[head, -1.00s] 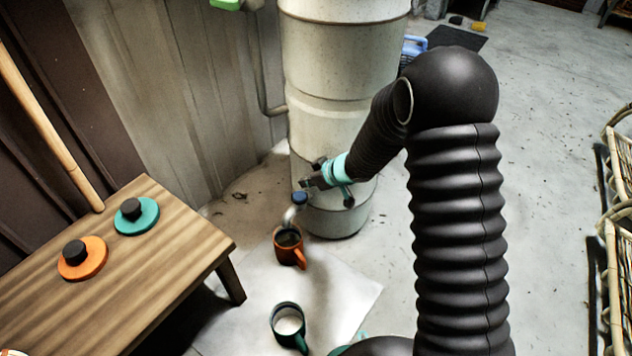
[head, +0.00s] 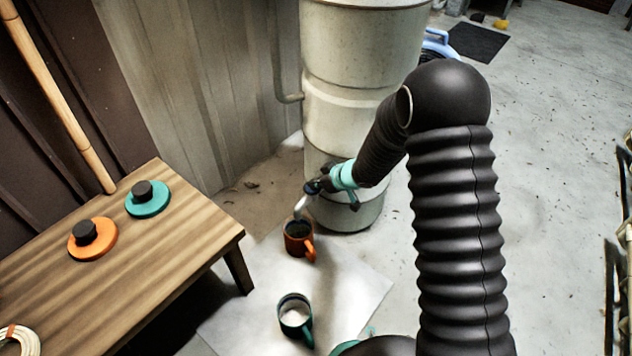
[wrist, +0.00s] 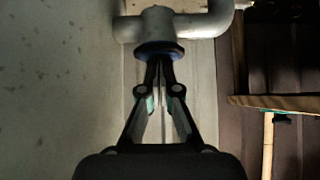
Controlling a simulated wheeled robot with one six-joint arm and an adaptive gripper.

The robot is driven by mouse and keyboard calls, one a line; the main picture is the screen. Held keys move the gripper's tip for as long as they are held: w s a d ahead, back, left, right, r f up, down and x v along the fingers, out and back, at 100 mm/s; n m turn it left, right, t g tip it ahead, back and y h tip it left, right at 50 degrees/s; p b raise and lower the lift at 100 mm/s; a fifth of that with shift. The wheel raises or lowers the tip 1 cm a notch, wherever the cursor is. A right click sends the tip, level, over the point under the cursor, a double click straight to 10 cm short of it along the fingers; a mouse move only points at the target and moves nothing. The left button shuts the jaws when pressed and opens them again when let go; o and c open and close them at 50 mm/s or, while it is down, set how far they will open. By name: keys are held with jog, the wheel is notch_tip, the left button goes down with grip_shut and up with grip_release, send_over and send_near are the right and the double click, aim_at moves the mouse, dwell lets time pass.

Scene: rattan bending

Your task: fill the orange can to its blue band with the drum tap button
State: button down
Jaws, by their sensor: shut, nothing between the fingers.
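The orange can (head: 298,240) stands upright on a pale sheet below the drum's tap, handle to the right. Its inside looks dark; I cannot make out a blue band or the water level. The pale drum (head: 362,120) stands behind it. The grey tap spout (head: 300,207) points down above the can; I cannot tell whether water runs. My gripper (head: 316,184) is shut and empty, its tips at the blue tap button (head: 310,188). In the wrist view the shut fingertips (wrist: 159,62) meet or nearly meet the blue-edged button (wrist: 160,48), under the grey tap pipe (wrist: 175,24).
A green can (head: 295,316) with pale contents stands nearer on the sheet (head: 345,285). The wooden table (head: 150,245) at left holds an orange lid (head: 93,240) and a teal lid (head: 148,199). A dark mat (head: 478,42) lies far back. Floor at right is mostly clear.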

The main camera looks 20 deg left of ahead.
jog(key=shift+d+f, duration=0.1)
jog(key=shift+f, duration=0.8)
jog(key=shift+s+f, duration=0.25)
jog(key=r+p, duration=0.3)
jog(key=r, duration=0.1)
jog(key=r+p, duration=0.2)
jog(key=shift+w+r+p, duration=0.1)
jog(key=shift+w+p, duration=0.15)
jog(key=shift+p, duration=0.05)
jog(key=p+v, duration=0.1)
jog(key=v, duration=0.8)
jog(key=shift+d, duration=0.25)
